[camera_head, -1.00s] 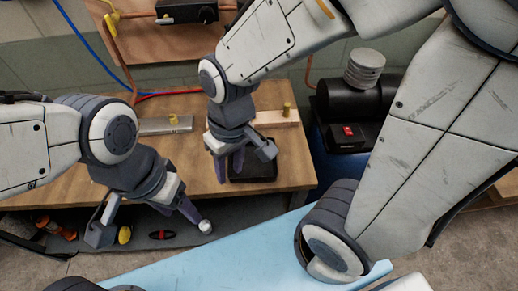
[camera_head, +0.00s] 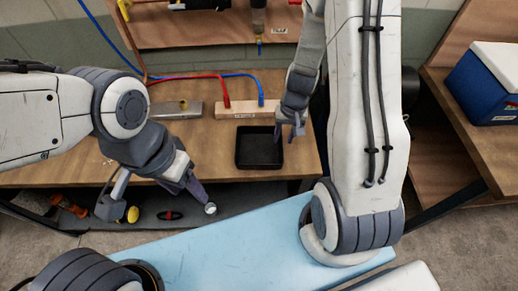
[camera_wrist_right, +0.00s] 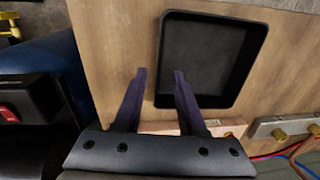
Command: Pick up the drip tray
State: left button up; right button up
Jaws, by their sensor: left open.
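The drip tray (camera_head: 258,150) is a black, shallow, square tray lying on the wooden bench, near its front edge in the head view. My right gripper (camera_head: 291,130) is beside the tray's right edge. In the right wrist view my right gripper (camera_wrist_right: 159,75) has its fingers apart with nothing held. There the tray (camera_wrist_right: 207,60) lies beyond them, and one fingertip overlaps its near left part while the other lies outside its side wall. I cannot tell how high the fingers are above it. My left gripper (camera_head: 160,205) is open and empty, in front of the bench at left.
A wooden block (camera_head: 235,111) with red and blue hoses stands behind the tray, with a metal plate (camera_head: 170,112) to its left. A light blue panel (camera_head: 230,250) lies in front. A blue cooler (camera_head: 482,85) stands at right. The bench left of the tray is clear.

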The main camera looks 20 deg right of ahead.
aim_at(282, 145)
notch_tip(282, 145, down, 5)
jog(key=shift+a+r+b, duration=0.1)
jog(key=shift+b, duration=0.9)
grip_shut()
dwell(0.6)
